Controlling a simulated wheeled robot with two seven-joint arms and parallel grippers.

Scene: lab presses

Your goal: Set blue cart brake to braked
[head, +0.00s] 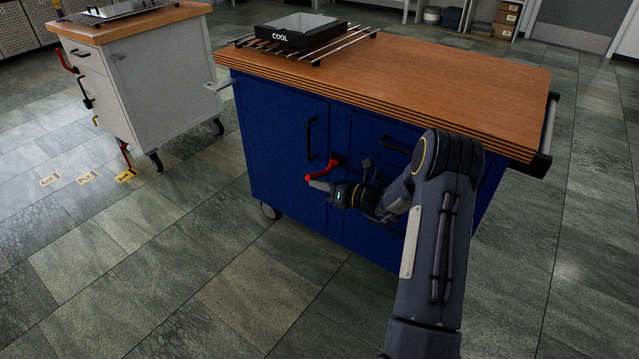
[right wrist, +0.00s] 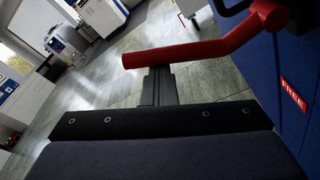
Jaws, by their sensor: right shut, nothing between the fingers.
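The blue cart (head: 285,150) has a wooden top. On its front is a red brake lever (head: 321,172), bent, with its grip end pointing left and down. In the right wrist view the red lever (right wrist: 200,50) crosses above the fingers, and a red label (right wrist: 293,95) that seems to read FREE is on the blue panel. My right gripper (head: 318,185) is shut and empty, its fingertips right at the lever's grip end. In the right wrist view the fingertips (right wrist: 160,78) meet the lever's lower edge; I cannot tell whether they touch. My left gripper is out of view.
A black COOL box (head: 295,32) sits on a metal rack on the cart top. A black door handle (head: 310,138) is above the lever. A white cart (head: 150,85) with its own levers stands to the left. The tiled floor (head: 190,230) in front is clear.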

